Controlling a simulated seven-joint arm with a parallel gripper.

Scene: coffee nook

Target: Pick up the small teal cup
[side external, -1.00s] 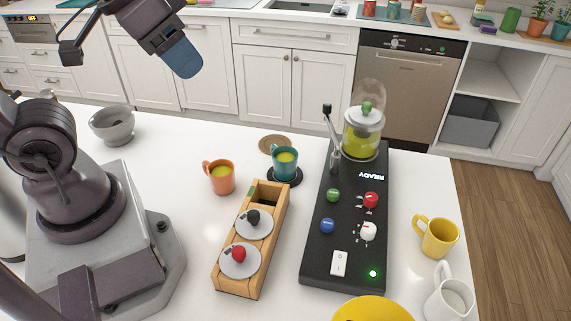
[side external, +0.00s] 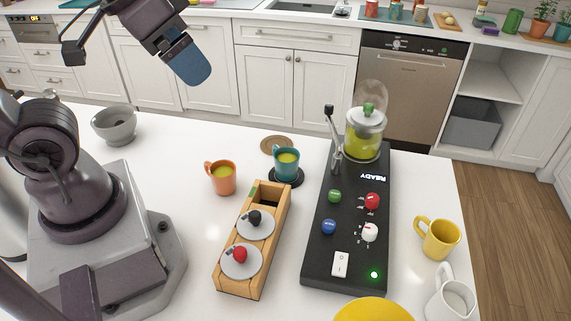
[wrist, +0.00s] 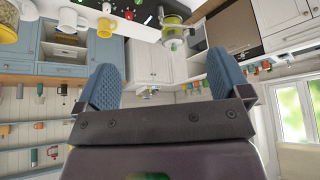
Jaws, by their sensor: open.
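The small teal cup (side external: 286,163) stands upright on a round black coaster (side external: 287,181) on the white counter, left of the black machine. It holds yellow-green liquid. My gripper (side external: 196,74) is raised at the upper left of the side view, well above the counter and apart from the cup. In the wrist view the two blue fingers of my gripper (wrist: 162,80) are spread wide with nothing between them. I cannot make out the teal cup in the wrist view.
An orange cup (side external: 222,178) stands close left of the teal cup. A wooden box (side external: 229,279) with two lidded slots lies in front. The black machine (side external: 318,262) with a glass jar (side external: 364,138) is at right.

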